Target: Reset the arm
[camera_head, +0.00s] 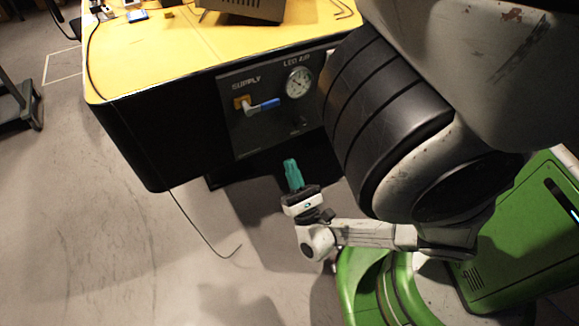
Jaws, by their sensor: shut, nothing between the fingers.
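My gripper (292,172) has teal fingers and shows near the middle of the head view. Its fingers are together with nothing between them. It points up in the picture, towards the lower edge of a dark panel (237,141) with a gauge (299,82) and a blue-handled valve (262,106). The gripper shows below the valve and appears apart from it. My white arm runs from the gripper to the right. A large black and grey part of it hides the view at the upper right.
The panel is on the side of a black bench with a yellow top (160,55). A dark metal box (243,10) and small items stand on top. A thin cable (190,222) hangs to the floor. Grey floor (90,220) is clear at left. A dark stand (18,103) is at far left.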

